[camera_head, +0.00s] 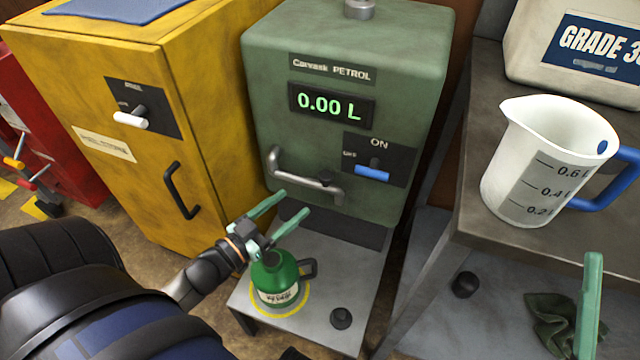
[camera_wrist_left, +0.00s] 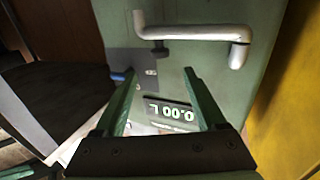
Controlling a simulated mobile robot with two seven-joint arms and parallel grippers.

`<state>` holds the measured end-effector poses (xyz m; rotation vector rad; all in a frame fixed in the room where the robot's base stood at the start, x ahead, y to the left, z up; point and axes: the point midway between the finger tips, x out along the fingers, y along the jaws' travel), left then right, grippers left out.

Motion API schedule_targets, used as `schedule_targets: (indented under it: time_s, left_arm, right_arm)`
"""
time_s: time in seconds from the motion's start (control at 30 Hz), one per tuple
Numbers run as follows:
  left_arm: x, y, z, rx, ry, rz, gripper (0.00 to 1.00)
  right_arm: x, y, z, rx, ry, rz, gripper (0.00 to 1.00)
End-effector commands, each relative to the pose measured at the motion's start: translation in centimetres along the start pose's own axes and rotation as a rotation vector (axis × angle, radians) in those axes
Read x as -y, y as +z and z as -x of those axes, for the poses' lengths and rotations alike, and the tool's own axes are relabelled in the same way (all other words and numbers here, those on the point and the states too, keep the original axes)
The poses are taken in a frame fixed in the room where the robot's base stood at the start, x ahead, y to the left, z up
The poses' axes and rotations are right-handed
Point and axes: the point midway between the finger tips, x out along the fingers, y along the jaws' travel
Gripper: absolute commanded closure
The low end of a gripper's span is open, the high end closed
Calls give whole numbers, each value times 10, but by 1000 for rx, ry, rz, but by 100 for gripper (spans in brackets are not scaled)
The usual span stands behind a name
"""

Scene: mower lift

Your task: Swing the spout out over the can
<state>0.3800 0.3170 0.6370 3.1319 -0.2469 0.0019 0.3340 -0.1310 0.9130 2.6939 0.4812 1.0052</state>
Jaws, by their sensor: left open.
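The grey bent spout (camera_head: 305,182) lies folded along the front of the green petrol pump (camera_head: 345,90). It also shows in the left wrist view (camera_wrist_left: 195,34), above the fingers. The green can (camera_head: 276,278) stands upright inside a yellow ring on the metal stand, below the spout. My left gripper (camera_head: 295,203) is open and empty, over the can and just in front of and below the spout; its fingers (camera_wrist_left: 160,75) point towards the pump front. Whether they touch the spout I cannot tell. One finger of my right gripper (camera_head: 590,300) shows at the lower right.
The pump display (camera_head: 332,105) reads 0.00 L, with a blue-handled switch (camera_head: 372,173) right of the spout. A yellow cabinet (camera_head: 150,120) stands left. A jug (camera_head: 545,165) stands on the right bench. A dark knob (camera_head: 341,318) sits on the stand.

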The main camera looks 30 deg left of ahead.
Motion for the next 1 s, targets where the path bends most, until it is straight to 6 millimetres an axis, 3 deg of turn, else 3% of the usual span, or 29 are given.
schedule_targets:
  time_s: [0.1,0.23,0.5,0.93,1.0]
  left_arm:
    - [0,1,-26,-5,2,-2,27]
    - [0,1,-52,-4,2,-3,27]
    - [0,1,-88,-1,1,0,27]
    - [0,1,-96,2,0,0,27]
    - [0,1,-96,2,0,0,35]
  right_arm:
    - [0,-25,0,-109,-8,30,50]
    - [2,-41,3,-185,-16,48,50]
    - [5,-33,7,-171,-16,30,50]
    - [5,-32,7,-169,-16,26,50]
    - [5,-32,7,-169,-16,26,50]
